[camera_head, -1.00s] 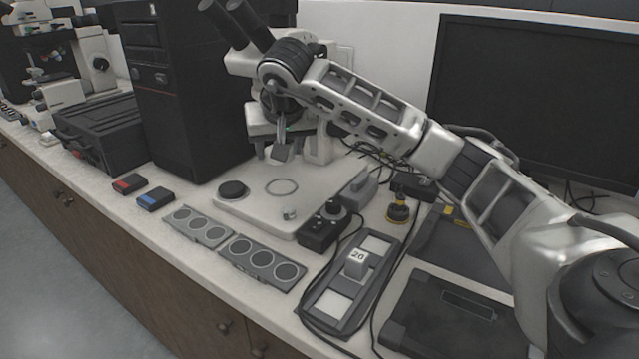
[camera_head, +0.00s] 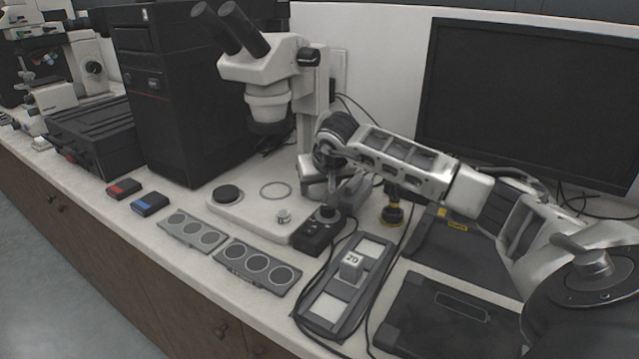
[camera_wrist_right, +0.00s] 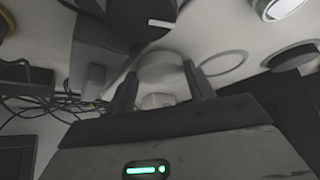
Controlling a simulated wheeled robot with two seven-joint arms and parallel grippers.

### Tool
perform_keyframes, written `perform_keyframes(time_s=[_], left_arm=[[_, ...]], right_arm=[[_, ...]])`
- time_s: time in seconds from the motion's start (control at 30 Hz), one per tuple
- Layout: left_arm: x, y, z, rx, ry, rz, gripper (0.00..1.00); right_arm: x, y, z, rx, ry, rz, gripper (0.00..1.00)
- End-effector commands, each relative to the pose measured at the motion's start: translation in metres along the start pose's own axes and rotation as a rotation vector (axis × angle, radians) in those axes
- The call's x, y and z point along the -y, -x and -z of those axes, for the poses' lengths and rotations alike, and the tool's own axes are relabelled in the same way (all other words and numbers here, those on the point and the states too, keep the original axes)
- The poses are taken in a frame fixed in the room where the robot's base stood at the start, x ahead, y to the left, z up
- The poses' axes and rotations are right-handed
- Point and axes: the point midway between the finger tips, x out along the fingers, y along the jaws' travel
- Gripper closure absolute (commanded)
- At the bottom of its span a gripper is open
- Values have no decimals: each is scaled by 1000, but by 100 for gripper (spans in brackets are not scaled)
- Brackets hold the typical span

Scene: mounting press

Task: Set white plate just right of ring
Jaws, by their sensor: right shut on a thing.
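The white plate (camera_wrist_right: 160,67) is a pale round disc between the fingertips of my right gripper (camera_wrist_right: 160,72) in the right wrist view. The gripper is shut on it, low over the microscope's pale base. The ring (camera_head: 276,191) is a thin grey circle lying flat on that base; it also shows in the wrist view (camera_wrist_right: 223,63). In the head view my right gripper (camera_head: 332,190) is to the right of the ring, and its fingers and the plate are partly hidden. I cannot tell whether the plate touches the base. My left gripper is not in view.
On the microscope base (camera_head: 250,219) are a black disc (camera_head: 228,194) left of the ring and a small metal knob (camera_head: 283,215) in front. A black control box (camera_head: 318,233) stands close to my right gripper. The microscope head (camera_head: 268,75) overhangs the base.

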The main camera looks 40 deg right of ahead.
Motion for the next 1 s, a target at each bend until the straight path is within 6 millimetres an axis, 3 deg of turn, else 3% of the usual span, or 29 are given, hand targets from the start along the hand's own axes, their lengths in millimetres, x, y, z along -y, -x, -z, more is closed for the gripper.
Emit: perform_keyframes(time_s=[0.3,0.33,0.4,0.77,1.0], left_arm=[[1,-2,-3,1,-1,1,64],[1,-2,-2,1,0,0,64],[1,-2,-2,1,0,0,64],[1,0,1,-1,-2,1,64],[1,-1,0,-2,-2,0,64]], right_arm=[[0,-2,-1,-1,0,0,69],[0,-3,-2,-1,0,0,44],[0,-2,-1,-1,0,0,25],[0,3,1,-2,0,1,25],[0,43,2,-7,2,1,25]])
